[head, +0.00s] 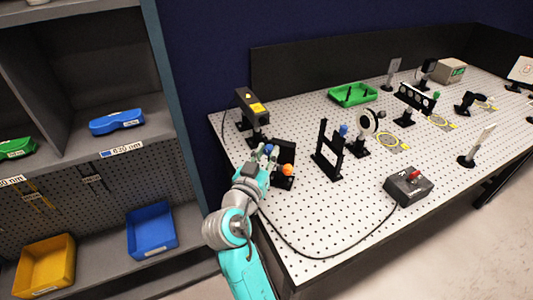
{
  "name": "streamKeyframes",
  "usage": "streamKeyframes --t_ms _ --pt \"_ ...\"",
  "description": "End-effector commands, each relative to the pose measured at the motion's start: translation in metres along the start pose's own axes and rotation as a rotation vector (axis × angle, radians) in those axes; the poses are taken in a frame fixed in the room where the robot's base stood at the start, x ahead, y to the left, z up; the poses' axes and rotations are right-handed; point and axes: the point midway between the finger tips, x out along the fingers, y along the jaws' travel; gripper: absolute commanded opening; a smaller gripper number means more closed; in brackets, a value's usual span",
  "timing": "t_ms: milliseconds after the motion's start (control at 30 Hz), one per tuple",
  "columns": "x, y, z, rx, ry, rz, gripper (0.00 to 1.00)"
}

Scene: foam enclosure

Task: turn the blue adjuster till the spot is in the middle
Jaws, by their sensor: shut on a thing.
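My gripper (267,156) is at the left end of the perforated table, at a small black mount (284,150). It is shut on the blue adjuster (269,148), of which only a small part shows between and above the fingers. An orange knob (288,170) sits on the same mount, just right of my gripper. A white screen (522,70) with a faint reddish mark stands at the far right edge of the view. The spot is too small to make out there.
A black laser box with a yellow label (251,104) stands just behind my gripper. A black frame (328,150) with another blue knob (343,130) stands to the right. A control box (408,186) trails a cable along the front edge. Shelves (80,165) stand left.

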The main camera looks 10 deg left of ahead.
Motion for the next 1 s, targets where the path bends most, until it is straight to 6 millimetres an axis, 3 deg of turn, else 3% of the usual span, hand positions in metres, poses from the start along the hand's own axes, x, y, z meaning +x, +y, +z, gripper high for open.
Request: streamKeyframes --t_ms 1000 --pt "-0.0002 -0.0010 0.0007 -0.948 0.000 -0.001 0.00"
